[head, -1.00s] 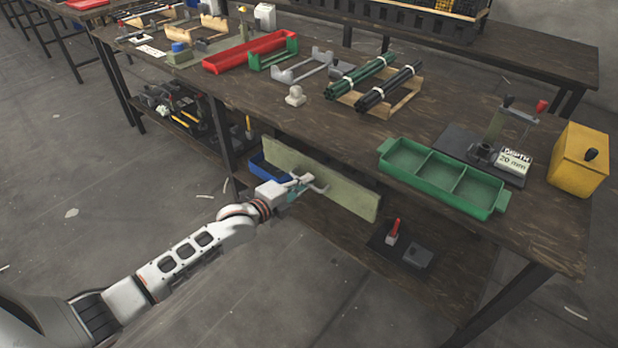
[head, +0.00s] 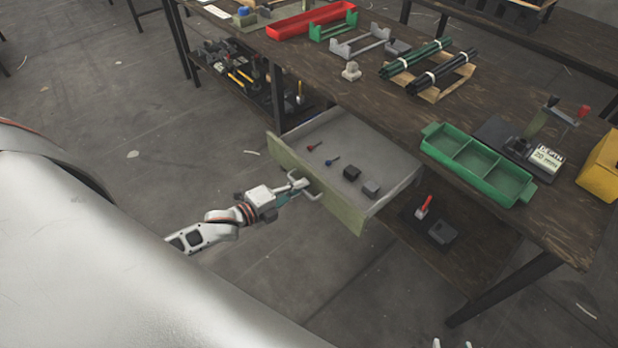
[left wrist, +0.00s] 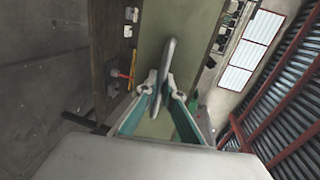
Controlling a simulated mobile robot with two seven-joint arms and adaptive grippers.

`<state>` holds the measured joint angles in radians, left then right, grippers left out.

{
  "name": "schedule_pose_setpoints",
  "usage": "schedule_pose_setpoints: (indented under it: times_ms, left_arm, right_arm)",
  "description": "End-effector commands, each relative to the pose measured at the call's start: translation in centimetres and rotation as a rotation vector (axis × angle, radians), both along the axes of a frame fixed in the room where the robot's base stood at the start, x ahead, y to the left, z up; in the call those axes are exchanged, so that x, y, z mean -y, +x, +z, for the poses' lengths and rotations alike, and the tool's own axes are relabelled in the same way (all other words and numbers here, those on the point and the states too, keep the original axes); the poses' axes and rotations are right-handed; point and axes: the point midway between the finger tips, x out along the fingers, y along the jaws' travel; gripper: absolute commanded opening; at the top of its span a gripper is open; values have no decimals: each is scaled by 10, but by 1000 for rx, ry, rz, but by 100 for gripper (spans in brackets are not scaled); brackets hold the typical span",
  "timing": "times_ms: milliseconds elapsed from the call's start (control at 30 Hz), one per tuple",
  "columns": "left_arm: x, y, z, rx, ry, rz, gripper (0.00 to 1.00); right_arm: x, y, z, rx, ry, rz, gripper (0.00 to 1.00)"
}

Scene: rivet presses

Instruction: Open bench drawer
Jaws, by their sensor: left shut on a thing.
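The bench drawer (head: 385,150) is pulled out from under the bench top, with its grey inside in view. Its pale green front panel (head: 342,212) carries a grey bar handle (head: 314,192). My left gripper (head: 301,188) is shut on the handle, in front of the panel. In the left wrist view the fingers (left wrist: 160,88) close around the handle (left wrist: 168,60), with the green panel (left wrist: 150,35) behind. Two small white tips (head: 452,343) at the bottom edge of the head view may be my right gripper, mostly cut off.
Two small pins and two dark blocks (head: 352,173) lie in the drawer. A green three-part tray (head: 480,172) stands on the bench top (head: 400,110) near its front edge. A lower shelf (head: 465,255) holds a red-handled tool. The floor before the drawer is clear.

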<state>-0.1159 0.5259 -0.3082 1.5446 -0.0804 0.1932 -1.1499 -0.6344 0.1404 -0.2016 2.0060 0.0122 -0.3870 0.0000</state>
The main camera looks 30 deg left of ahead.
Motion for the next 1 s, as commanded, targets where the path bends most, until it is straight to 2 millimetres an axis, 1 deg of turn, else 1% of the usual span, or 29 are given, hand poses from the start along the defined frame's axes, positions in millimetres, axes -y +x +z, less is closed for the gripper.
schedule_pose_setpoints:
  times_ms: [167, 533, 567, 867, 1000]
  left_arm:
    - [-2, -8, 0, 1, 0, 0, 0]
    - [-3, -8, 0, 1, 0, 0, 0]
    - [-3, -8, 0, 1, 0, 0, 14]
    - [-3, -8, 0, 1, 0, 0, 14]
    - [-5, -14, 1, 0, 0, 1, 14]
  right_arm:
    - [-1, 0, 3, 1, 4, -1, 40]
    - [-2, -1, 1, -2, 5, 0, 40]
    - [-2, -1, 1, -1, 4, 1, 40]
    - [-1, -1, 1, -1, 3, 1, 40]
    - [-1, 0, 1, 0, 2, 1, 40]
